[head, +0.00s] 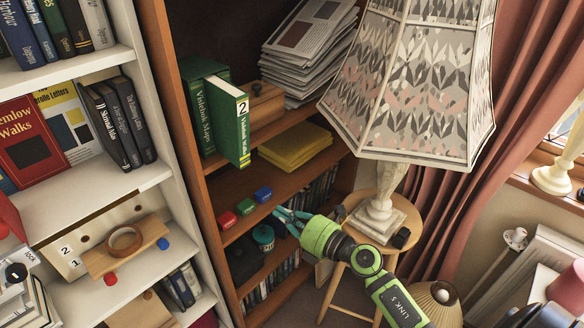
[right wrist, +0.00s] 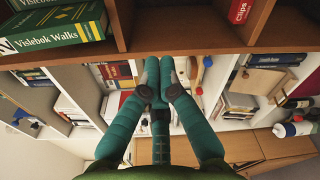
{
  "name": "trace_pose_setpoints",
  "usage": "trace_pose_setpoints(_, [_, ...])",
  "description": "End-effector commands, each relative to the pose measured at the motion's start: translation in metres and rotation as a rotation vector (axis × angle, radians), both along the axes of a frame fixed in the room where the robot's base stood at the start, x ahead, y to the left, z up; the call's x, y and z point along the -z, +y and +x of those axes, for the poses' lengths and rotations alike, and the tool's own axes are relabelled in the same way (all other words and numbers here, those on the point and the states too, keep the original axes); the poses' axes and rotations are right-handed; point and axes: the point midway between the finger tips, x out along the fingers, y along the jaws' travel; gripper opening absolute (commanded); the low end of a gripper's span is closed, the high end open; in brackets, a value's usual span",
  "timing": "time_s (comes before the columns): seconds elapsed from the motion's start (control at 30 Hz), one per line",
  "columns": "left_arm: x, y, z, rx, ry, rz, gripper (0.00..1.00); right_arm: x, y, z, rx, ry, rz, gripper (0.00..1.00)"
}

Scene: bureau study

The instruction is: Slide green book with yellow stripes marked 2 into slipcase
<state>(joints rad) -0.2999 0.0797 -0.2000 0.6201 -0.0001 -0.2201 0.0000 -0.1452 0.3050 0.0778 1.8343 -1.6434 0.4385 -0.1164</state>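The green book with yellow stripes (head: 232,125) is marked 2 and reads "Vislebok Walks". It stands upright on the upper brown shelf and juts toward the front. Its green side also shows at top left in the right wrist view (right wrist: 75,32). Left of it stands a green "Vislebok Maps" piece (head: 203,112) with a green top behind; I cannot tell where slipcase and book divide. My right gripper (head: 283,213) is below and right of the book, by the lower shelf, apart from it. Its teal fingers (right wrist: 160,68) are together with nothing visible between them. My left gripper is not in view.
Red, green and blue small blocks (head: 246,206) line the lower shelf. A yellow stack (head: 296,147), a wooden box (head: 264,104) and papers (head: 308,50) stand right of the books. A large lamp (head: 410,80) on a round stool (head: 356,205) crowds the right side.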

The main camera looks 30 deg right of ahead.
Motion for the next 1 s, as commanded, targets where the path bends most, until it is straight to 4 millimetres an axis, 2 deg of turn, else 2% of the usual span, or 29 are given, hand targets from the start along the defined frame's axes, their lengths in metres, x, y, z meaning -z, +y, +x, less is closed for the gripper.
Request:
trace_pose_setpoints(0.03, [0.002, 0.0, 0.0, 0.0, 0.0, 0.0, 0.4, -0.038, 0.004, -0.001, -0.034, -0.099, -0.164, 0.0])
trace_pose_setpoints(0.1, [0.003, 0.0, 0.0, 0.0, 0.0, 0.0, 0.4, -0.077, 0.006, -0.006, -0.054, -0.206, -0.382, 0.0])
trace_pose_setpoints(0.2, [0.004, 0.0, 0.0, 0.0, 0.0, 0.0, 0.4, -0.12, 0.005, -0.015, -0.042, -0.316, -0.642, 0.0])
trace_pose_setpoints(0.33, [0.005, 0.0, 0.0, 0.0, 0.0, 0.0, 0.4, -0.156, -0.001, -0.025, 0.003, -0.396, -0.865, 0.0])
trace_pose_setpoints(0.43, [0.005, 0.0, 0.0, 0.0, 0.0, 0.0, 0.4, -0.168, -0.004, -0.029, 0.027, -0.421, -0.944, 0.0])
trace_pose_setpoints(0.57, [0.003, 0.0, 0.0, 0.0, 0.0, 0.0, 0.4, -0.172, -0.004, -0.024, 0.036, -0.426, -0.966, 0.0])
trace_pose_setpoints(1.0, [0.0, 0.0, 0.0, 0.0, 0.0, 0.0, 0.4, -0.171, 0.013, 0.022, 0.035, -0.424, -0.96, 0.0])
